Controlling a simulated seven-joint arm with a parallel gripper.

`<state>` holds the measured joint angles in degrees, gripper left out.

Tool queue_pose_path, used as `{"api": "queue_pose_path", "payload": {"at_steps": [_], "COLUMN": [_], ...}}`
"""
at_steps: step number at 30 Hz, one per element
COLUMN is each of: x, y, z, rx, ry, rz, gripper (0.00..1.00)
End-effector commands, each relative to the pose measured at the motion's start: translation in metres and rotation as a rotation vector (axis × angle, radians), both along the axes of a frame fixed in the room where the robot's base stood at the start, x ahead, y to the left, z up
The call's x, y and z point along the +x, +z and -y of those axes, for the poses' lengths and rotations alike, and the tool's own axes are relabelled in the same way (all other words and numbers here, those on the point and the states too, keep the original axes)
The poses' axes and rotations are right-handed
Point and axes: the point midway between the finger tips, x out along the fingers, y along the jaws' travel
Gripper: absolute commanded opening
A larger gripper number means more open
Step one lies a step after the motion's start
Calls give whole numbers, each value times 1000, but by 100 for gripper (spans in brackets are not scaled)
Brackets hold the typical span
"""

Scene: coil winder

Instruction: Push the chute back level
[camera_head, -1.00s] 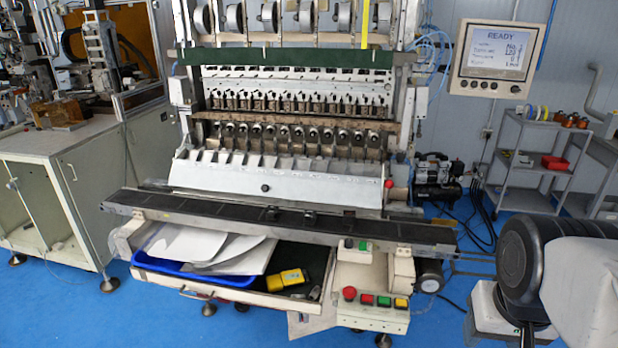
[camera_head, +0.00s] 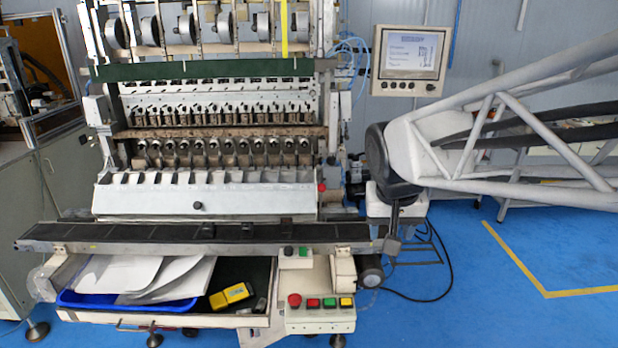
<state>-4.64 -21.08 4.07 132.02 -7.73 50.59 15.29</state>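The chute appears to be the white sloped panel (camera_head: 140,200) with a row of dividers along its top and a black knob (camera_head: 198,206) low on its front. It slants down toward the front of the winder. Its left and right ends look about even in the picture. My arm reaches in from the right. A slim dark part that looks like my gripper (camera_head: 391,243) hangs below the black joint, right of the machine and clear of the chute. It is too small and dark to show whether its fingers are open.
A long black-topped rail (camera_head: 130,232) runs across the front below the chute. A drawer holds a blue tray (camera_head: 75,298) with white sheets and a yellow object (camera_head: 230,294). A button box (camera_head: 320,318) sits at the lower right. A monitor (camera_head: 410,60) hangs behind my arm.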

Motion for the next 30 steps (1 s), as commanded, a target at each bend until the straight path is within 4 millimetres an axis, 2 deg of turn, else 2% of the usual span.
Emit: {"api": "queue_pose_path", "payload": {"at_steps": [1, 15, 30], "x": [14, 133, 255], "y": [1, 6, -14], "z": [-4, -40, -96], "rx": [-2, -27, -42], "ry": [-4, -64, -118], "rz": [2, 43, 94], "gripper": [53, 53, 53]}}
